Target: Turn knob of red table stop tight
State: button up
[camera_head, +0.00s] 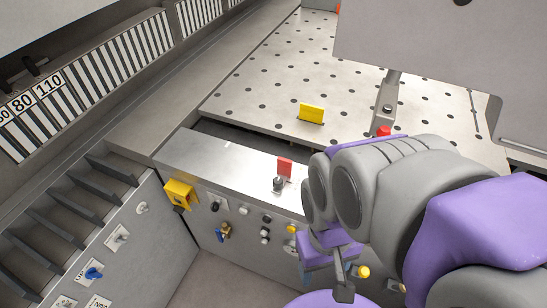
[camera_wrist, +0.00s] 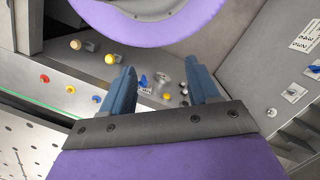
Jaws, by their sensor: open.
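The red table stop (camera_head: 285,167) stands upright on the metal front ledge, left of my arm in the head view. Its dark knob (camera_head: 279,184) sits at its foot on the ledge. My gripper (camera_wrist: 163,82) is open in the wrist view, its two blue fingers apart with nothing held between them. In the head view my gripper (camera_head: 343,272) is partly hidden by my arm, to the right of and lower in the picture than the red stop. I cannot make out the red stop in the wrist view.
A yellow stop (camera_head: 312,113) stands on the perforated table (camera_head: 270,100). A grey plate (camera_head: 440,60) overhangs the table at right.

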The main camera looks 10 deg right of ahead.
jog(key=m+t+p, duration=0.1)
jog(key=m+t, duration=0.1)
jog(key=m, duration=0.8)
send_over(277, 180)
notch_tip(277, 180, down, 18)
jog(key=shift+f+b, duration=0.1)
jog(key=shift+b, duration=0.8)
jog(key=c, duration=1)
